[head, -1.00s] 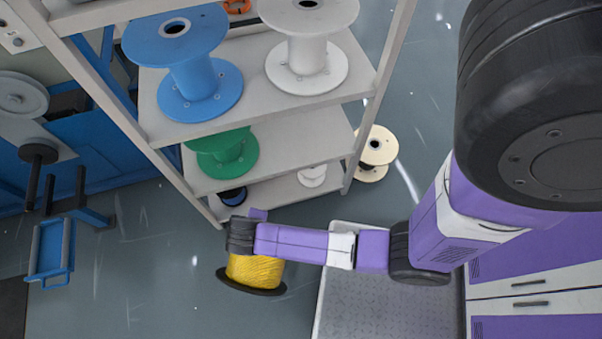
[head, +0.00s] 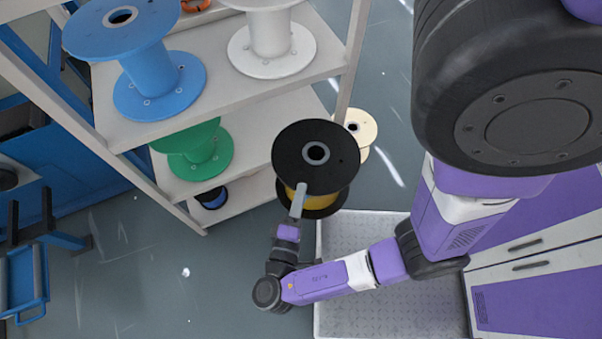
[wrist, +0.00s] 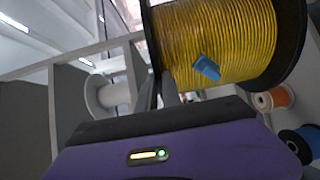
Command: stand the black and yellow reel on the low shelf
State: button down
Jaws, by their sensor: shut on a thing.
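The black and yellow reel (head: 316,155) has black flanges and yellow cable wound between them. It is upright in the head view, in the air in front of the shelf rack. My gripper (head: 298,200) is shut on the reel at its near side. In the wrist view the yellow winding (wrist: 215,45), with a blue tag on it, fills the upper right, beside my gripper (wrist: 170,95). The low shelf (head: 240,195) is the bottom board of the rack. A blue and black reel (head: 212,198) stands at its left; its right part is hidden behind the held reel.
The middle shelf holds a green reel (head: 195,150) at its left. The top shelf holds a blue reel (head: 140,60) and a white reel (head: 272,45). A cream reel (head: 358,128) stands on the floor right of the rack. A rack post (head: 352,60) is close behind the held reel.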

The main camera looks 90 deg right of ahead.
jog(key=shift+h, duration=0.3)
jog(key=shift+w+d+r+b, duration=0.1)
jog(key=shift+w+d+b, duration=0.2)
jog(key=shift+w+d, duration=1.7)
jog(key=shift+w+d+b, duration=0.25)
jog(key=shift+w+d, duration=0.4)
jog(key=shift+d, duration=2.55)
jog(key=shift+w+d+r+b, duration=0.1)
jog(key=shift+w+d+b, duration=0.2)
jog(key=shift+w+d, duration=1.7)
jog(key=w+d+f+b, duration=0.2)
jog(key=w+d+b, duration=0.2)
jog(key=d, duration=0.8)
jog(key=shift+w+f+b, duration=0.15)
jog(key=shift+b, duration=0.3)
jog(key=shift+f+b, duration=0.4)
jog(key=shift+f, duration=0.05)
jog(key=c, duration=1.5)
grip_release()
jog(key=shift+o, duration=0.2)
